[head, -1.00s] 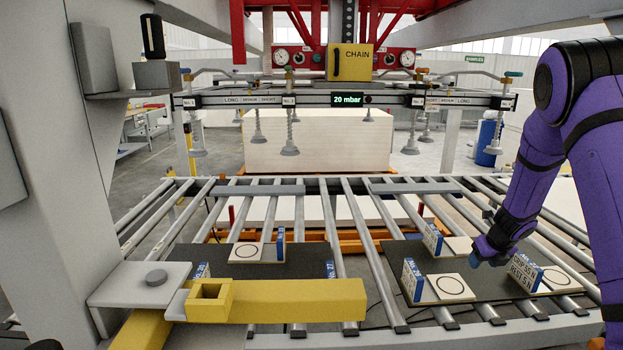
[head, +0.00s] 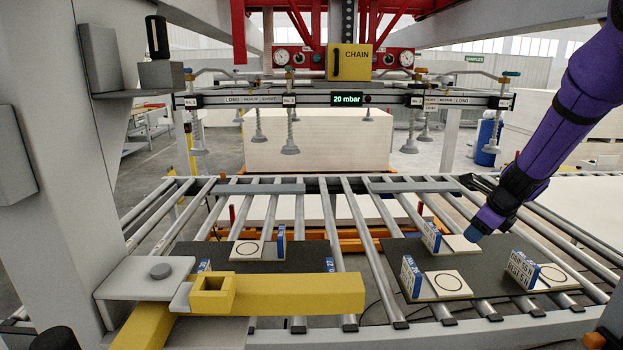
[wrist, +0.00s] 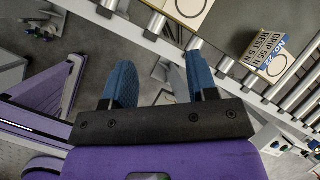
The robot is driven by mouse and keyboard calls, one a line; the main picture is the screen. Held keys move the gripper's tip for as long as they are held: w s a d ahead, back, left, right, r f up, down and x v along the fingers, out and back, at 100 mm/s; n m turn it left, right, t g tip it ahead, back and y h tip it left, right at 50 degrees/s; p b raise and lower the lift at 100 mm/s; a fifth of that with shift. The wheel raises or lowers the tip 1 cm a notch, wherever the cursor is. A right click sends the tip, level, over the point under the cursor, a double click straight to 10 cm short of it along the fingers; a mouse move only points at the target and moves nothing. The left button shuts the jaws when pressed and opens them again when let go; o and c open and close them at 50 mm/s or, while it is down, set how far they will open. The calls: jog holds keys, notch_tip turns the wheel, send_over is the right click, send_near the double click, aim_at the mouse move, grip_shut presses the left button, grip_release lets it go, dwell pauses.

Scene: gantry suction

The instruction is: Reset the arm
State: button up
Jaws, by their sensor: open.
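My purple arm comes in from the upper right in the head view. My gripper (head: 474,236) hangs above the right dark mat (head: 440,260), near a pale tile with a blue label at its back. In the wrist view my gripper (wrist: 160,88) shows two blue fingers spread apart, with nothing between them. A labelled block (wrist: 268,54) and a tile with a ring (wrist: 188,12) lie beyond the fingers on the mat and are apart from them.
A roller conveyor (head: 375,240) carries the mats. A yellow beam (head: 290,293) lies front left. A suction gantry (head: 345,99) hangs over the far side, with a pale board stack (head: 315,140) behind. A grey column (head: 60,190) stands at left.

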jog(key=s+a+r+n, duration=0.5)
jog(key=s+r+n, duration=0.2)
jog(key=s, duration=0.1)
jog(key=s+a+r+n, duration=0.4)
jog(key=s+r+n, duration=0.2)
jog(key=s+r, duration=0.15)
jog(key=s+a+r+n+h, duration=0.1)
jog(key=s+r+n, duration=0.1)
jog(key=s+n, duration=0.5)
jog(key=s+a+r+n, duration=0.1)
jog(key=s+n, duration=0.6)
jog(key=s, duration=0.6)
jog(key=shift+s+r+n+h, duration=0.3)
jog(key=shift+r+h, duration=0.1)
jog(key=shift+a, duration=0.1)
